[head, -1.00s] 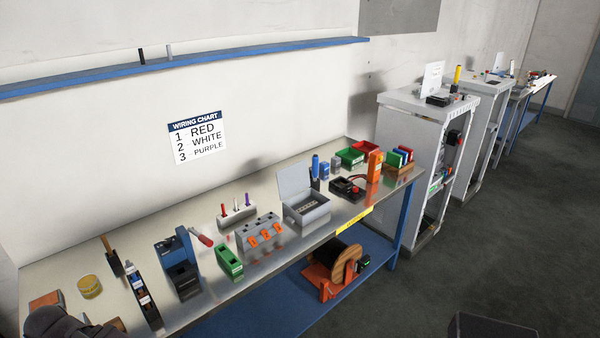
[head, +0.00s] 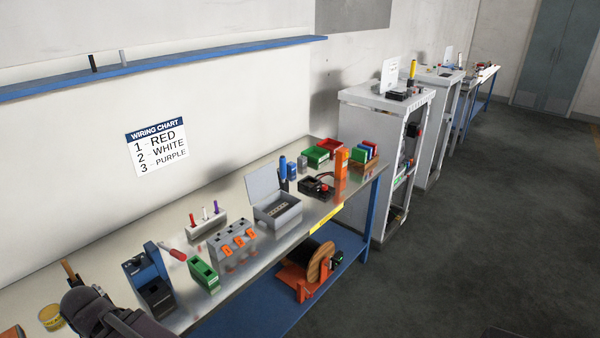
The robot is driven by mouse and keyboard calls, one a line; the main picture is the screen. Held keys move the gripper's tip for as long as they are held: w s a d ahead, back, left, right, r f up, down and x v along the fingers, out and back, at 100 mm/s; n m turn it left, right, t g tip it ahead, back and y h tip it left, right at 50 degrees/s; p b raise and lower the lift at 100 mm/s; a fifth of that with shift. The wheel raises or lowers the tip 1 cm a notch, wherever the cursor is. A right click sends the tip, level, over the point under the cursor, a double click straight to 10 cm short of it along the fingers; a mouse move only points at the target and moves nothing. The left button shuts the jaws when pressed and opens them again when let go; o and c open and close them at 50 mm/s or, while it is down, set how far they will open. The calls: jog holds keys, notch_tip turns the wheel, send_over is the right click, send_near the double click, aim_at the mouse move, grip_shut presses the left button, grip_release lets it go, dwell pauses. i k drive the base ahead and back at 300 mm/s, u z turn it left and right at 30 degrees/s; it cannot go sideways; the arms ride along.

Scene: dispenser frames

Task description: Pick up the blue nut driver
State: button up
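A blue upright handle (head: 282,167), which looks like the blue nut driver, stands on the workbench just behind the grey open-lidded box (head: 277,212). Its lower part is dark, and I cannot tell whether that is its shaft or a holder. Dark grey parts of my own arm show at the bottom left corner, over the near end of the bench and far from the blue handle. No fingertips of my gripper can be made out.
The steel workbench (head: 110,246) holds a blue press-like tool (head: 150,275), a green block (head: 203,272), a grey block with orange parts (head: 231,241), a black tray (head: 316,188) and coloured bins (head: 317,155). A cable reel (head: 318,262) sits below. Floor at the right is clear.

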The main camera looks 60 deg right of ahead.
aim_at(282, 163)
jog(key=z, duration=5.3)
jog(key=i, duration=0.1)
jog(key=u, duration=3.3)
jog(key=k, duration=0.95)
jog(key=u, duration=0.15)
jog(key=i, duration=0.8)
jog(key=u, duration=0.05)
